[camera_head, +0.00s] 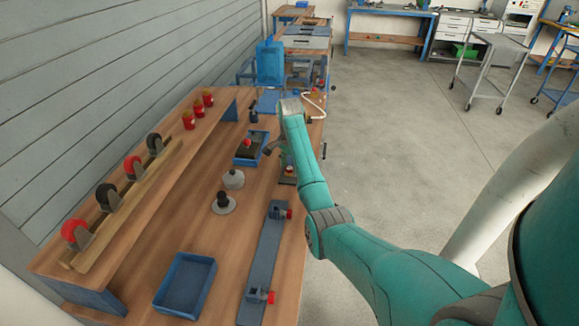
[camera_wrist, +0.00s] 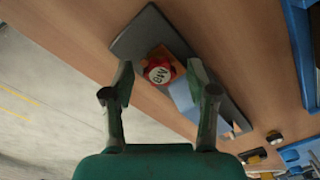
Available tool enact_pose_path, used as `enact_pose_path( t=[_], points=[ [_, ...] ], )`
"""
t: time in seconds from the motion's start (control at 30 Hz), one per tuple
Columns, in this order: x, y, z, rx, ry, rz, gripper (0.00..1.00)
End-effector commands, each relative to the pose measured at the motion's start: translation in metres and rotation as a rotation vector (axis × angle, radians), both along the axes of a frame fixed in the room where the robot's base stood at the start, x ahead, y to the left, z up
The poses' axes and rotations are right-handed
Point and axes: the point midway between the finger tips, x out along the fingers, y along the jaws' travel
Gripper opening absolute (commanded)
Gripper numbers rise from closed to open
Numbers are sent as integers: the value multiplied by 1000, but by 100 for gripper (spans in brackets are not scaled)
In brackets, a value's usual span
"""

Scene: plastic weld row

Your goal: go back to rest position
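My gripper (camera_wrist: 158,84) is open in the wrist view, its two fingers well apart with nothing held between them. Behind the gap a red round piece with a white, marked top (camera_wrist: 160,71) sits on a dark grey plate (camera_wrist: 132,44), beside a pale blue block (camera_wrist: 184,97). I cannot tell how far the fingers are from it. In the head view my gripper (camera_head: 270,149) is over the wooden bench (camera_head: 240,250), partly hidden by my teal arm.
A blue tray with dark contents (camera_head: 241,163) is left of my gripper. An empty blue tray (camera_head: 185,287), a long blue-grey rail (camera_head: 262,262) and two round-based pieces stand nearer. A raised shelf (camera_head: 140,215) carries tape rolls and red pots. Open floor (camera_head: 400,130) lies right.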

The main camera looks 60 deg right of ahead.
Motion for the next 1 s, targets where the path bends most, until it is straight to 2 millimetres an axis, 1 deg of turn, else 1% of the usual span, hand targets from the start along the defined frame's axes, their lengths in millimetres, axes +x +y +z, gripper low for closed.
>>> enact_pose_path(
  t=[0.17,0.2,0.23,0.27,0.87,0.97,1.0],
  points=[
    [0,0,0,0,0,1,60],
    [0,0,0,0,0,1,70],
    [0,0,0,0,0,1,77],
    [0,0,0,0,0,1,81],
    [1,0,1,-2,-2,1,81],
    [8,0,6,-21,-23,-3,81],
    [14,-1,11,-38,-40,-7,81]
  ],
)
